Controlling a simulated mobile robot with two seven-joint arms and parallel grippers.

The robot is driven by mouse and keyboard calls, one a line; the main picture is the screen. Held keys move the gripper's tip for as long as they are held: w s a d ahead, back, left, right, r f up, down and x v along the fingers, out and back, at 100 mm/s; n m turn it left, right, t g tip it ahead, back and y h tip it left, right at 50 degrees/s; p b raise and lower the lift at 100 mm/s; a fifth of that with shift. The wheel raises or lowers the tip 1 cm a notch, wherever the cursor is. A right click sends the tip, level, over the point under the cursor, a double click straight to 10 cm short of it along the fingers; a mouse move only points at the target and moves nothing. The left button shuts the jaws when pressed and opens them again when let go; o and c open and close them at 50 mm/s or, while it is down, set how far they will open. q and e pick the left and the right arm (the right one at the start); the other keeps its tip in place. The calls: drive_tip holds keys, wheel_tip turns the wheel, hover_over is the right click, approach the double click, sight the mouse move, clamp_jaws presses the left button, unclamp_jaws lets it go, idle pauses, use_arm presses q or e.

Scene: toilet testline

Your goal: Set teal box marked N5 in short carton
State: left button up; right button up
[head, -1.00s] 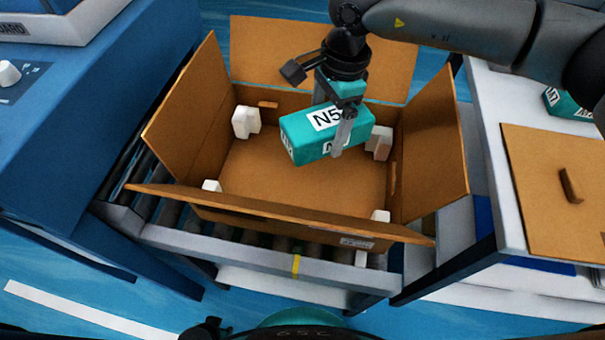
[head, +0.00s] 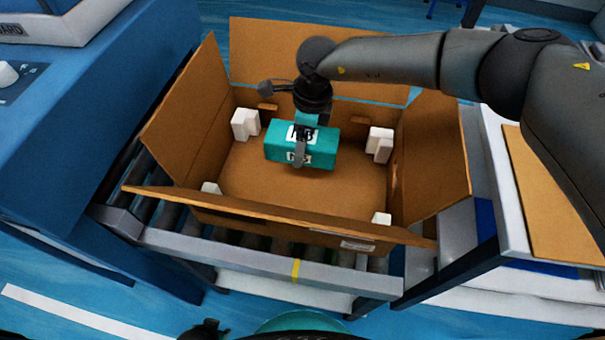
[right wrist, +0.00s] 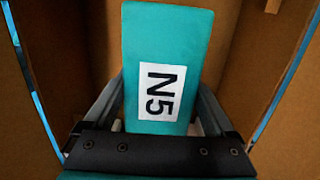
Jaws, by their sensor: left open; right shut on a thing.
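The teal box marked N5 (head: 325,146) hangs inside the open short carton (head: 320,218), near its middle between the white corner blocks. My right gripper (head: 301,152) is shut on the box from above, with a finger in front of its near side. In the right wrist view the box (right wrist: 168,45) sits between the two fingers (right wrist: 160,118), its N5 label facing the camera. The box looks roughly level. I cannot tell whether its underside touches the carton floor. My left gripper (head: 205,329) shows only as a small dark part at the bottom edge; it is open and away from the carton.
The carton's flaps stand spread outward, with the near flap (head: 275,209) along the front. White blocks (head: 380,142) stand in its corners. It rests on a roller conveyor (head: 265,258). A blue machine (head: 75,130) is at left, a table with a brown board (head: 545,200) at right.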

drive_tip(key=b, duration=0.2)
hover_over(301, 180)
drive_tip(key=f, duration=0.6)
drive_tip(key=shift+d, duration=0.2)
drive_tip(key=shift+f+b, duration=0.7)
drive_tip(key=shift+f, duration=1.3)
use_arm(q)
drive_tip(key=w+d+r, duration=0.4)
drive_tip(key=w+d, duration=0.1)
drive_tip(key=w, duration=0.1)
drive_tip(key=shift+w+r, duration=0.15)
drive_tip(key=shift+r, duration=0.15)
use_arm(e)
drive_tip(key=shift+f, duration=0.65)
use_arm(q)
drive_tip(key=shift+b, duration=0.3)
use_arm(e)
drive_tip(key=shift+f, duration=0.15)
drive_tip(key=o, duration=1.4)
use_arm(q)
drive_tip(key=shift+w+d+r, duration=0.1)
drive_tip(key=shift+w+r, duration=0.05)
drive_tip(key=shift+r, duration=0.1)
